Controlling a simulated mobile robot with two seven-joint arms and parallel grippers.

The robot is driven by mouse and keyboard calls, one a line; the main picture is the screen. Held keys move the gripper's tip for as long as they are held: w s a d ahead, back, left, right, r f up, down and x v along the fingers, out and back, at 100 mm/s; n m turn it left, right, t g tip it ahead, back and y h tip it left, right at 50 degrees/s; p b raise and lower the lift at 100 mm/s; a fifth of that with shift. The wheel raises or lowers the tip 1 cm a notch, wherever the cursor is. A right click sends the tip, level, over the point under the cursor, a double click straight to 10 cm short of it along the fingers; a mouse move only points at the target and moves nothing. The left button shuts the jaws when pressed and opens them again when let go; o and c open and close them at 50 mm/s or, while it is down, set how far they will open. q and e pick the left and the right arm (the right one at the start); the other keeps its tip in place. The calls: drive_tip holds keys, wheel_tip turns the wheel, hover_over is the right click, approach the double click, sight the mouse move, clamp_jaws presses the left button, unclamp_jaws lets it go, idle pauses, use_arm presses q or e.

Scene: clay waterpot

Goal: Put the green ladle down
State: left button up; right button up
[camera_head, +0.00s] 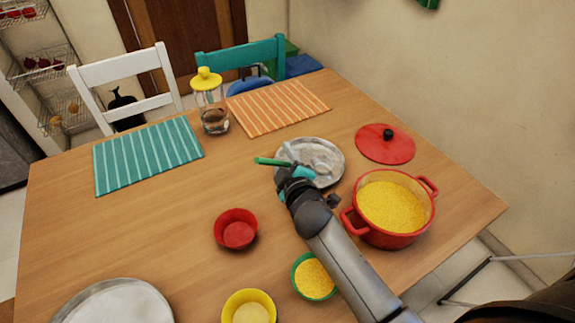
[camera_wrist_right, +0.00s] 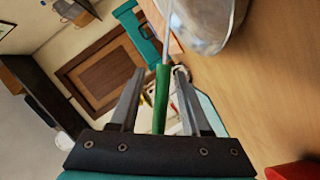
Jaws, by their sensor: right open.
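The green ladle has a green handle (camera_head: 271,162) and a pale metal shaft. It lies across a round silver plate (camera_head: 330,175), its handle sticking out past the plate's left rim. My right gripper (camera_head: 292,171) is at the plate's left edge, close to the handle. In the right wrist view the handle (camera_wrist_right: 161,98) runs between the two spread fingers of my right gripper (camera_wrist_right: 158,75), with gaps on both sides. The gripper is open. The ladle's shaft leads onto the plate (camera_wrist_right: 212,25) there. My left gripper is not in view.
A red pot (camera_head: 388,238) of yellow food stands right of my right arm, its red lid (camera_head: 385,143) behind it. A red bowl (camera_head: 236,229), green bowl (camera_head: 295,268) and yellow bowl (camera_head: 227,310) stand nearer. A jar (camera_head: 212,112) stands between two placemats. The left-middle table is clear.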

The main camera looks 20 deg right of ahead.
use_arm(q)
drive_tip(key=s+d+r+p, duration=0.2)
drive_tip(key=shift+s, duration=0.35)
use_arm(e)
drive_tip(key=v, duration=1.2)
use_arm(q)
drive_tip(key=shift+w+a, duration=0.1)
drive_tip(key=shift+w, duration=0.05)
